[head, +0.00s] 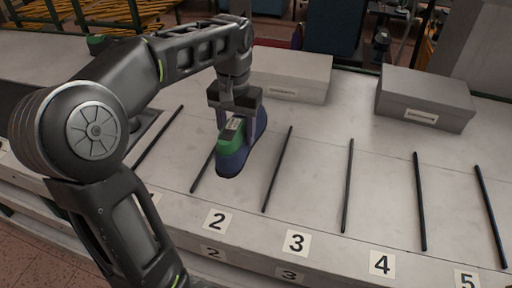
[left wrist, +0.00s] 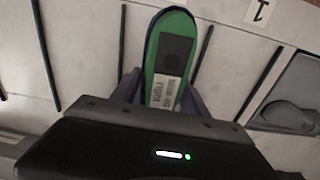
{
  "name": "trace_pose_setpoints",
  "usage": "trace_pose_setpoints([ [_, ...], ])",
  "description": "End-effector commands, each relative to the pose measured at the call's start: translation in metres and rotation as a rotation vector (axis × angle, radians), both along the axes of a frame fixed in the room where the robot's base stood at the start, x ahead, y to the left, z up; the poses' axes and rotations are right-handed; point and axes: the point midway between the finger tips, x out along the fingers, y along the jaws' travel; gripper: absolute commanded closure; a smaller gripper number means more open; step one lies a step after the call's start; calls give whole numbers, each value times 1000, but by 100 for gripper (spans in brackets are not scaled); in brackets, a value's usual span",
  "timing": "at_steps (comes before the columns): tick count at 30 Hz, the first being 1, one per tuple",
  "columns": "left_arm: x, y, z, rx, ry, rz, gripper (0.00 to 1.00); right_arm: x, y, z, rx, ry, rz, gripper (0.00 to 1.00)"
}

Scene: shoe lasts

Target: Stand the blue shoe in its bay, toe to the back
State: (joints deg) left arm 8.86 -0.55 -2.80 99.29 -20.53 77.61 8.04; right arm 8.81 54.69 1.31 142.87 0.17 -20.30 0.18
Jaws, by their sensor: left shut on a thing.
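The blue shoe (head: 232,158) has a green top with a dark patch and a white label. My left gripper (head: 237,125) is shut on it from above, with one finger on each side. The shoe hangs or stands over the bay marked 2, between two black rods, its long side running front to back. I cannot tell if its underside touches the table. In the left wrist view the green top (left wrist: 188,55) lies between the fingers (left wrist: 157,88), with a rounded end towards the table front. Which end is the toe is unclear. My right gripper is not in view.
Black divider rods (head: 277,168) split the pale table (head: 315,180) into bays with number cards (head: 296,242) along the front. The bays to the right are empty. Grey boxes (head: 290,78) and (head: 425,98) stand at the back. A grey tray (left wrist: 295,95) lies beyond card 1.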

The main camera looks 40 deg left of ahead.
Motion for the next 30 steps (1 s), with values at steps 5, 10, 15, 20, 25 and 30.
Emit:
trace_pose_setpoints([
  [5,1,0,2,1,-4,0,100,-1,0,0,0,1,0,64],
  [10,1,0,-2,1,-3,0,100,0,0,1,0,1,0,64],
  [15,0,0,-23,0,1,-1,100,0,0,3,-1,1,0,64],
  [20,0,0,-49,1,1,-1,100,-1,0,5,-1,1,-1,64],
  [25,1,0,-61,2,-3,0,100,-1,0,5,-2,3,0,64],
  [30,1,0,-61,1,-4,0,100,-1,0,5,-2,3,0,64],
])
